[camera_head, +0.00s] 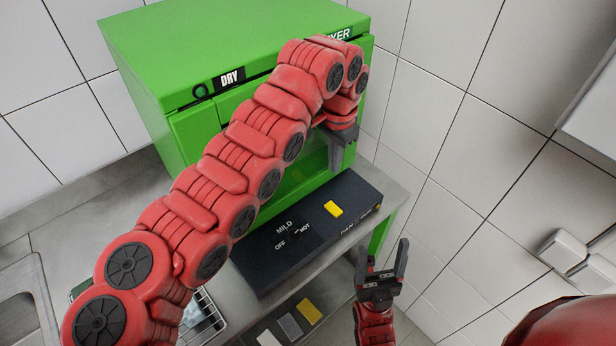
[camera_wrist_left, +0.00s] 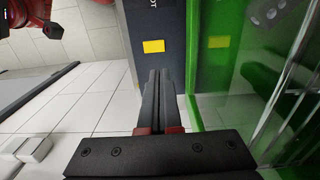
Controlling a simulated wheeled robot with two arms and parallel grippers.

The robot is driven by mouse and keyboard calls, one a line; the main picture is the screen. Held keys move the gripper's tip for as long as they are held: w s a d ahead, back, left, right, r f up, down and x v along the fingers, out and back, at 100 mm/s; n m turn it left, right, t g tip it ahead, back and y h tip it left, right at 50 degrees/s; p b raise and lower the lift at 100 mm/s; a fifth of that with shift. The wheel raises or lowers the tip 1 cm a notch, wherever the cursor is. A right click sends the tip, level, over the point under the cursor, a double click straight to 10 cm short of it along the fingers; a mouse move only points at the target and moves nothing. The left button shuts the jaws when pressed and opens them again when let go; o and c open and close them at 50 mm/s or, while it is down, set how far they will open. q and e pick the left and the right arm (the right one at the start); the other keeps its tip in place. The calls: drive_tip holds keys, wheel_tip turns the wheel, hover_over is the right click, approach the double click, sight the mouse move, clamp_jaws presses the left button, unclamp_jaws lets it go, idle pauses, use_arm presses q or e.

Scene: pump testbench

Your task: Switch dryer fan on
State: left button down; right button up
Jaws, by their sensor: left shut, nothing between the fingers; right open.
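The green dryer (camera_head: 220,50) stands against the tiled wall. A black control panel (camera_head: 275,265) lies in front of it. The panel carries a small dial marked MILD, OFF and HOT (camera_head: 296,233), a yellow button (camera_head: 333,209), and a small label near its right end that looks like FAN (camera_head: 348,229). A switch there is too small to make out. My left gripper (camera_head: 337,170) is shut and empty above the panel's far right part. In the left wrist view its fingers (camera_wrist_left: 159,72) point toward the panel, close by the yellow button (camera_wrist_left: 153,46). My right gripper (camera_head: 383,260) is open and empty, right of the panel.
My left arm crosses the dryer front and hides part of it. A grey counter (camera_head: 90,205) holds the panel, with a sink (camera_head: 25,295) at left and a wire rack (camera_head: 205,318). Colored tiles (camera_head: 309,311) lie below the panel. White tiled walls stand behind.

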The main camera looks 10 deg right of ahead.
sight(331, 205)
use_arm(q)
drive_tip(key=f+p, duration=0.3)
drive_tip(key=f, duration=0.3)
drive_tip(key=f+p, duration=0.3)
drive_tip(key=f, duration=0.3)
drive_tip(key=shift+s+d, duration=0.15)
drive_tip(key=shift+s, duration=0.05)
drive_tip(key=shift+f, duration=0.7)
drive_tip(key=shift+w, duration=0.1)
